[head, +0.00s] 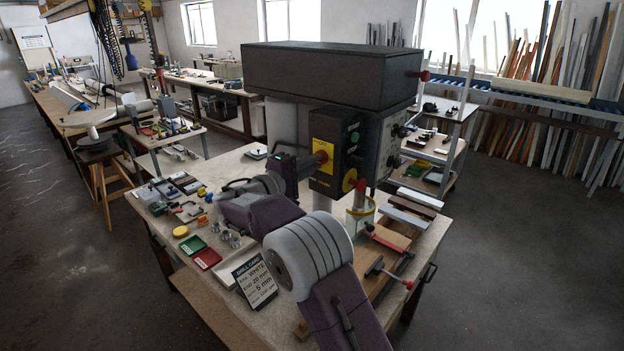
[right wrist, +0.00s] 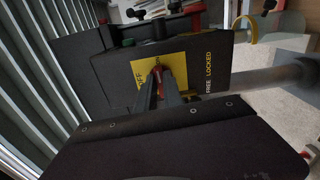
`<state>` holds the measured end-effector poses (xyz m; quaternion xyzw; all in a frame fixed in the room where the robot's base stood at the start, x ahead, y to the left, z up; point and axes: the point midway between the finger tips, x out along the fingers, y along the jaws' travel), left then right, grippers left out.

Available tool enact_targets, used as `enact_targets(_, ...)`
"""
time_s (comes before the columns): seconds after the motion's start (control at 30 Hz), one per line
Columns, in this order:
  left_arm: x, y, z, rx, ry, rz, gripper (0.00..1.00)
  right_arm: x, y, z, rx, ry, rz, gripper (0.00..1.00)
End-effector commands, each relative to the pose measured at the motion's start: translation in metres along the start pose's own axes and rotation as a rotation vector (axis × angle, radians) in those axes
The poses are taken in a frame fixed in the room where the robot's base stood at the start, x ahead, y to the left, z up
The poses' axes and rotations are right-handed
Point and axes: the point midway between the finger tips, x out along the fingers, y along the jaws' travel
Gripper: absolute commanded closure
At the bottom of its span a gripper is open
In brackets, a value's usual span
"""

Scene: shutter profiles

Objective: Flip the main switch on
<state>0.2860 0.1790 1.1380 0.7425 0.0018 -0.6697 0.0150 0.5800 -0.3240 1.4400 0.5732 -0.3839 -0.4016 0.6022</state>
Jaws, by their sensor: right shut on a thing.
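The main switch is a red handle (right wrist: 157,73) on a yellow plate (right wrist: 176,70) marked OFF, on the front of the drill press's dark control box. In the head view, the yellow plate (head: 323,147) faces left, toward my arm. My right gripper (right wrist: 159,88) is shut on the red handle, with its two dark fingers closed around it. In the head view my right gripper (head: 312,161) reaches the plate from the left, its tips partly hidden. I cannot tell the handle's exact angle. My left gripper is not in view.
The drill press head (head: 330,75) overhangs the bench (head: 225,265). A sign (head: 254,282), a red tray (head: 206,259) and small tools crowd the bench near my arm.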

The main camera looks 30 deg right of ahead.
Motion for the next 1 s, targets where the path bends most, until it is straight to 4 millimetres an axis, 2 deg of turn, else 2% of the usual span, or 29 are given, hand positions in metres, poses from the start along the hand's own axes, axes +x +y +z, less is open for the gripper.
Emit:
enact_targets(0.03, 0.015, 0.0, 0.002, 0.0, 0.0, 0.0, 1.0, 0.0, -0.008, 0.0, 0.025, -0.001, 0.0, 1.0)
enact_targets(0.1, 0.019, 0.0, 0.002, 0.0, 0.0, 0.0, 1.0, 0.0, -0.005, 0.0, 0.05, -0.001, 0.0, 1.0)
enact_targets(0.47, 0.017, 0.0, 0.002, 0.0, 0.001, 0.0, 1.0, 0.0, 0.0, 0.001, 0.065, -0.001, -0.002, 1.0)
enact_targets(0.5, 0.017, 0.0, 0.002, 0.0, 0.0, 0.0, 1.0, 0.0, 0.0, 0.001, 0.065, -0.001, -0.002, 0.78)
enact_targets(0.53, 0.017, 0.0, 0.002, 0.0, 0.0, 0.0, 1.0, 0.0, 0.0, 0.001, 0.064, -0.001, -0.002, 0.7)
enact_targets(0.57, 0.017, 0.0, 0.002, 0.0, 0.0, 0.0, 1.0, 0.0, 0.0, 0.0, 0.064, -0.001, -0.002, 0.67)
enact_targets(0.87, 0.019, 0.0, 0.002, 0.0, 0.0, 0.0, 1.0, -0.002, -0.001, 0.0, 0.064, 0.0, -0.001, 0.67)
enact_targets(1.0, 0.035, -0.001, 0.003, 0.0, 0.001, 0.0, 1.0, -0.024, -0.006, -0.001, 0.066, 0.004, -0.002, 0.67)
